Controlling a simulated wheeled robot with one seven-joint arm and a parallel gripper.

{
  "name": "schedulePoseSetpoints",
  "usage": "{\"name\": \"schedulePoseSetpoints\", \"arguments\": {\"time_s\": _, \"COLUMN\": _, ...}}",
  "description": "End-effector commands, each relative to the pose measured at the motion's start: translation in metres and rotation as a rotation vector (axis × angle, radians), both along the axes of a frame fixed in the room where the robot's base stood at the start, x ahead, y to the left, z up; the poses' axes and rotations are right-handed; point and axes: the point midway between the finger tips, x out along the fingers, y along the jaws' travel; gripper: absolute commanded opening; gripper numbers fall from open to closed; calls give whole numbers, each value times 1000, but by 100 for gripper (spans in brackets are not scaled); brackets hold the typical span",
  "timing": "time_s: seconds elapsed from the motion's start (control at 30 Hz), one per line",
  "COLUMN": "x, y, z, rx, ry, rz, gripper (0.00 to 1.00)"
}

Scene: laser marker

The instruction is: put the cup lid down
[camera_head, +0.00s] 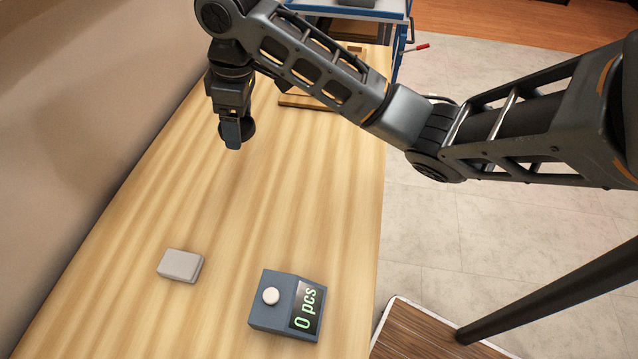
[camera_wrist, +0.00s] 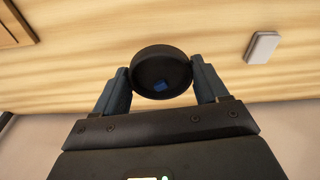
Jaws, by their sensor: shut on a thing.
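The cup lid (camera_wrist: 150,58) is a round dark disc with a raised rim and a small blue patch inside it. My gripper (camera_wrist: 162,82) is shut on it, with one blue finger at each side of the rim in the wrist view. In the head view my gripper (camera_head: 236,136) hangs at the upper left of the wooden table (camera_head: 215,215). There the lid (camera_head: 249,127) shows only as a dark edge behind the fingers. It looks held above the table, but the exact gap is hard to tell.
A light grey block (camera_head: 180,265) lies on the table, and also shows in the wrist view (camera_wrist: 262,47). A counter box (camera_head: 286,304) with a white button reads "0 pcs". A wooden board (camera_head: 310,102) lies behind my arm. The table's middle is bare. A wall borders its left edge.

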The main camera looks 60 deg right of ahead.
Motion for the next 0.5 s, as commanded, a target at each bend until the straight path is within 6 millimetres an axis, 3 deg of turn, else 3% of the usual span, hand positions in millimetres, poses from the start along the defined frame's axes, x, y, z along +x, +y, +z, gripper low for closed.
{"name": "schedulePoseSetpoints", "arguments": {"time_s": 0.03, "x": -9, "y": -18, "z": 5, "rx": -6, "ry": -1, "rz": 51, "gripper": 44}}
{"name": "schedulePoseSetpoints", "arguments": {"time_s": 0.2, "x": -48, "y": -53, "z": 12, "rx": -1, "ry": 2, "rz": 234, "gripper": 44}}
{"name": "schedulePoseSetpoints", "arguments": {"time_s": 0.5, "x": -137, "y": -91, "z": -1, "rx": 4, "ry": 4, "rz": 475, "gripper": 44}}
